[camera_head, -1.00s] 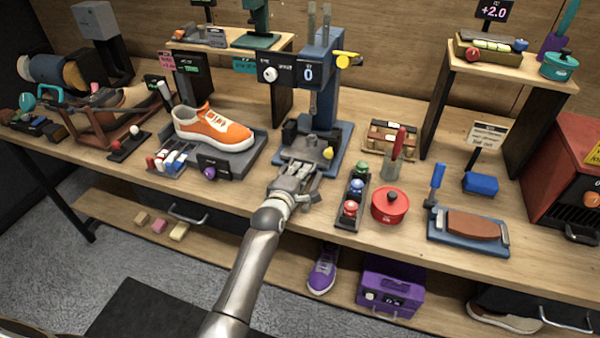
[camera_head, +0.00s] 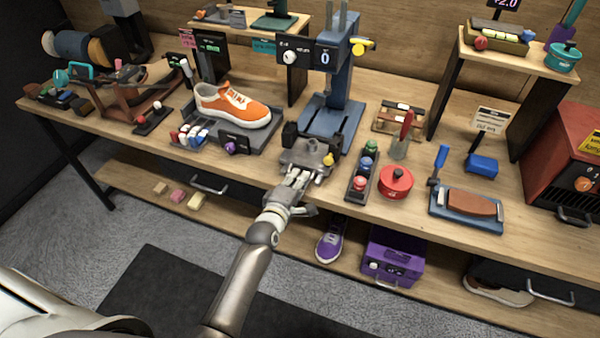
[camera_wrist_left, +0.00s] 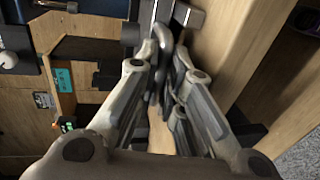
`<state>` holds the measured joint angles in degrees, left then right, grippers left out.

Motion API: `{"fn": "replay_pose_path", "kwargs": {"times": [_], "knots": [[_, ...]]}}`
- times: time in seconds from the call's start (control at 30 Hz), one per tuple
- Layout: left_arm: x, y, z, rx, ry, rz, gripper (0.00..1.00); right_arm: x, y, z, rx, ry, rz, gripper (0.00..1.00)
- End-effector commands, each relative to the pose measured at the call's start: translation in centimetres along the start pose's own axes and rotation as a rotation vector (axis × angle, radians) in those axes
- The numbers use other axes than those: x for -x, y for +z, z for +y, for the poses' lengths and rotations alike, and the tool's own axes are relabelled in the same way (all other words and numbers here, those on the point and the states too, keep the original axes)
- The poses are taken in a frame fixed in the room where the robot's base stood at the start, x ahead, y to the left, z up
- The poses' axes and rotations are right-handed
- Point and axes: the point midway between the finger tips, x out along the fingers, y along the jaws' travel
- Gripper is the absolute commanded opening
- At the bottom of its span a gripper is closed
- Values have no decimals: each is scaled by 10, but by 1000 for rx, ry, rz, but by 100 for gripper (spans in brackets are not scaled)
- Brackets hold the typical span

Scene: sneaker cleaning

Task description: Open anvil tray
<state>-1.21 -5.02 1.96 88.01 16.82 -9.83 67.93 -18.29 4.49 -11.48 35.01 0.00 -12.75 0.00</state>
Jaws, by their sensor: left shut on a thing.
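The anvil tray (camera_head: 292,157) is a grey plate at the foot of the blue press (camera_head: 340,75). It sticks out from the press base toward the bench's front edge and carries small dark blocks and a yellow knob (camera_head: 328,158). My left gripper (camera_head: 297,178) is at the tray's front side, shut on its handle. In the left wrist view, the dark handle (camera_wrist_left: 164,42) lies between my fingers (camera_wrist_left: 159,62), which partly hide it. My right gripper is in neither current view.
The orange sneaker (camera_head: 232,103) stands on a grey stand left of the press. A purple shoe (camera_head: 330,240) and purple box (camera_head: 392,258) sit on the lower shelf.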

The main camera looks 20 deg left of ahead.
Motion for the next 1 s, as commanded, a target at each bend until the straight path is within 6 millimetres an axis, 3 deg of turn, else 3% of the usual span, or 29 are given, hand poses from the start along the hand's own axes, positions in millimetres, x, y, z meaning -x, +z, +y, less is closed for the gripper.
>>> {"fn": "replay_pose_path", "kwargs": {"times": [0.17,0.2,0.27,0.33,0.67,0.87,1.0], "knots": [[0,0,-1,-4,-2,0,0,-1,-17,3,0,4,23,40],[0,0,-1,-4,-2,0,11,-1,-23,4,0,5,32,40],[0,0,-1,-3,-2,0,19,-1,-30,5,0,6,44,40],[0,0,-1,-3,-2,0,19,-1,-34,6,0,7,51,40],[4,0,-1,0,-1,0,19,-1,-17,7,1,8,25,40],[29,0,-1,1,-2,0,19,-1,-19,6,1,7,28,40],[57,0,-2,-1,-2,1,19,-1,-20,5,0,6,29,40]]}}
